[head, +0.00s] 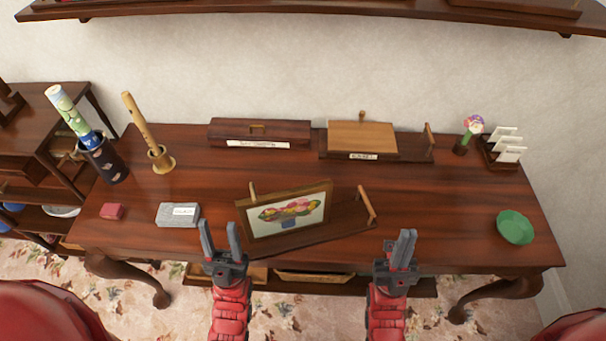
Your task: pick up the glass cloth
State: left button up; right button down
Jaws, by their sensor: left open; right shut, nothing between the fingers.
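No thing here is clearly recognisable as a glass cloth. A small red, block-like piece (112,211) lies at the table's left front; I cannot tell whether it is folded cloth. A grey box-like piece (178,215) with a white label lies to its right. My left gripper (220,228) is open and empty at the table's front edge, right of the grey piece and left of the framed picture. My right gripper (406,236) is shut and empty near the front edge, right of the picture.
A framed fruit picture (287,212) stands on a wooden rack (340,218) between my grippers. A green bowl (515,227), card holder (500,160), wooden boxes (362,137) and a dark holder with a rolled print (103,160) stand around the table (455,215). The right middle is clear.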

aim_at(169, 215)
jog(key=u, duration=1.2)
